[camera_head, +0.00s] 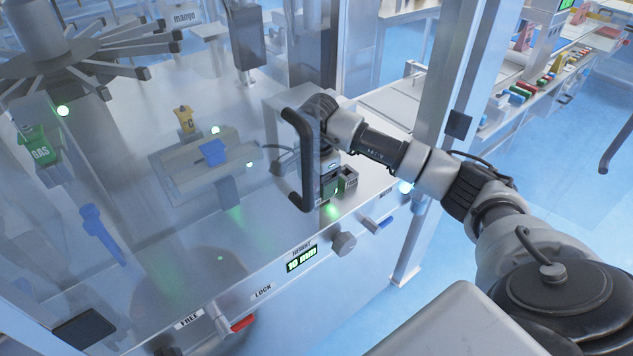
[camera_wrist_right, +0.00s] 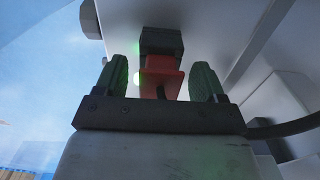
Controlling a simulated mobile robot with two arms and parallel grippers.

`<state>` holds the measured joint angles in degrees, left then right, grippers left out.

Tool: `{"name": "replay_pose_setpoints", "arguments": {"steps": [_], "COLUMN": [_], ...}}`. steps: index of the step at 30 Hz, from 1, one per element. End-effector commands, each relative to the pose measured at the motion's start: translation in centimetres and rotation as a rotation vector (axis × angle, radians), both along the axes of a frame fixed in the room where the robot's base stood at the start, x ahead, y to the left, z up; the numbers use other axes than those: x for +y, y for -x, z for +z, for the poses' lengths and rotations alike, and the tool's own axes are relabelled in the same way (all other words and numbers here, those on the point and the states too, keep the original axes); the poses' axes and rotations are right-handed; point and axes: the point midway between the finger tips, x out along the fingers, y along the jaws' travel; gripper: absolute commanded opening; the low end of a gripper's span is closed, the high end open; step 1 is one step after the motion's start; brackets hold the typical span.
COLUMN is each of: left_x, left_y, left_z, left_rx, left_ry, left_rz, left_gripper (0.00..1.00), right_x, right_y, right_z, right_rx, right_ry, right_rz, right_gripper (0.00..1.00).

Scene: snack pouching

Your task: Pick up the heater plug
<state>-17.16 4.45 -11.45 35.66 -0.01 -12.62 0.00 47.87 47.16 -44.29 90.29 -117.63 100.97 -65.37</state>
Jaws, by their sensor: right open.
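The heater plug, apparently the red-orange piece (camera_wrist_right: 161,76), sits between my right gripper's fingers in the right wrist view. A dark cable leaves its near end, and its far end meets a dark block (camera_wrist_right: 160,42). My right gripper (camera_wrist_right: 163,82) is open, with a green ribbed finger on each side of the plug and a visible gap to each. In the head view my right gripper (camera_head: 329,188) points down at the machine's front right, beside a small grey socket box (camera_head: 348,179). I cannot make out the plug there. My left gripper is out of view.
A dark door handle (camera_head: 298,160) stands close left of my right gripper. A clear panel covers the machine's left part. A metal post (camera_head: 440,140) rises behind my right arm.

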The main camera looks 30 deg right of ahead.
Motion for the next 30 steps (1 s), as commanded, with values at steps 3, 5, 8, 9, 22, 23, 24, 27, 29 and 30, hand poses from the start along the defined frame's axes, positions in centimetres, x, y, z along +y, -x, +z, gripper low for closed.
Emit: {"name": "replay_pose_setpoints", "arguments": {"steps": [3, 5, 8, 9, 22, 23, 24, 27, 29, 30], "left_x": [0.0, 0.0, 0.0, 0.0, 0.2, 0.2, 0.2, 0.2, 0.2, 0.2], "left_y": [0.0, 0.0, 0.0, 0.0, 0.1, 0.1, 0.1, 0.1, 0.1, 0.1], "left_z": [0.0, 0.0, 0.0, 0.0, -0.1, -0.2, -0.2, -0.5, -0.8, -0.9], "left_rx": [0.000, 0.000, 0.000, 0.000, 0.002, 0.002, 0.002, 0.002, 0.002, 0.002], "left_ry": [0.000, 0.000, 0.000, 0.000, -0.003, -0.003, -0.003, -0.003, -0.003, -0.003], "left_rz": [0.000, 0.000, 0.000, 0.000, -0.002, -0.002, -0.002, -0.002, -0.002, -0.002], "left_gripper": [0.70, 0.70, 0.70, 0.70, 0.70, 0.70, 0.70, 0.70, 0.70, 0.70], "right_x": [0.0, 0.0, 0.0, 0.0, 0.0, 0.0, 0.0, 0.0, 0.0, 0.0], "right_y": [0.0, 0.0, 0.0, 0.0, -0.1, -0.1, -0.1, -0.1, -0.1, -0.1], "right_z": [0.0, 0.0, 0.0, 0.0, 0.3, 0.4, 0.6, 1.6, 2.4, 3.0], "right_rx": [0.000, 0.000, 0.000, 0.000, -0.002, -0.002, -0.003, -0.005, -0.006, -0.006], "right_ry": [0.000, 0.000, 0.000, 0.000, 0.000, 0.001, 0.001, 0.000, 0.001, 0.001], "right_rz": [0.000, 0.000, 0.000, 0.000, -0.001, -0.001, -0.001, -0.001, -0.001, -0.001], "right_gripper": [0.67, 0.58, 0.43, 0.36, 0.16, 0.16, 0.16, 0.16, 0.16, 0.16]}}
